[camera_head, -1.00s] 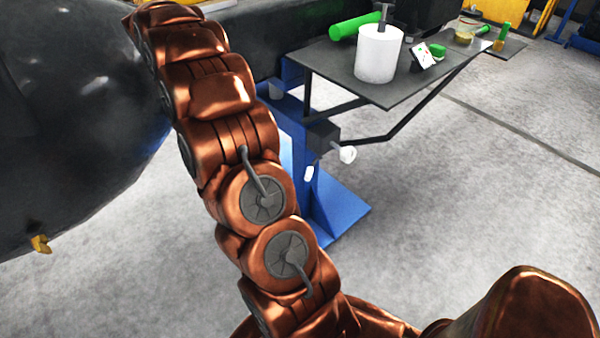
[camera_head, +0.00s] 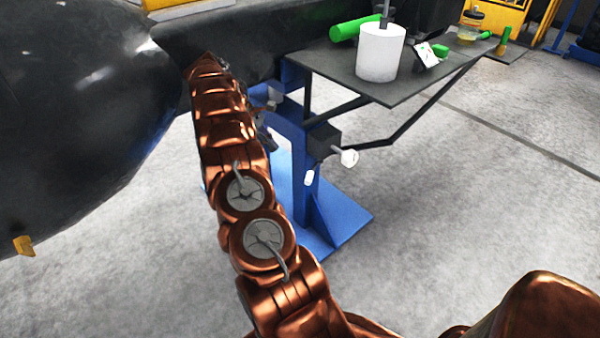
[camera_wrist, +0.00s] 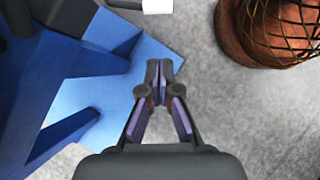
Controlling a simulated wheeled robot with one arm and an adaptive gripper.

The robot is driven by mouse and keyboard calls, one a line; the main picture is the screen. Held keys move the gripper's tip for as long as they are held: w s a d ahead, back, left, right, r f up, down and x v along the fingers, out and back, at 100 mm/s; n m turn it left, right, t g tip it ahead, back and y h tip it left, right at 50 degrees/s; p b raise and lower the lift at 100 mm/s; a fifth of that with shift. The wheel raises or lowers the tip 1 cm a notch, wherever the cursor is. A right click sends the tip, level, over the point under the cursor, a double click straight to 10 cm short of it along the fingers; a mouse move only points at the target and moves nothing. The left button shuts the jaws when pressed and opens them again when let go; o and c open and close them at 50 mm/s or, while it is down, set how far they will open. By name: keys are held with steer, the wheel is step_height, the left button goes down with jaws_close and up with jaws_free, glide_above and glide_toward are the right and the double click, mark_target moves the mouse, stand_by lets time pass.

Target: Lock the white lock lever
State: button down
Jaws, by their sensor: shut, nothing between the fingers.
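In the head view two white pieces show by the dark block on the blue stand (camera_head: 345,222): a small upright white handle (camera_head: 309,178) and a rounded white knob (camera_head: 348,157) on a short stem. I cannot tell for certain which is the lock lever. In the wrist view a white end piece (camera_wrist: 157,5) on a dark bar is cut off by the top edge. My gripper (camera_wrist: 159,68) is shut and empty, over the blue base plate's edge, apart from the white piece. In the head view my gripper is mostly hidden behind my arm, left of the stand.
A dark table (camera_head: 330,68) on the stand carries a white cylinder (camera_head: 380,52), a green cylinder (camera_head: 354,27) and small items. A large black rounded body (camera_head: 70,110) fills the left. The grey floor (camera_head: 460,210) right of the stand is clear.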

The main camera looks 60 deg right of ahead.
mark_target(309, 178)
steer(key=s+r+x, duration=0.1)
steer(key=x, duration=1.2)
steer(key=shift+s+d, duration=0.2)
steer(key=shift+s, duration=0.3)
steer(key=shift+s, duration=0.1)
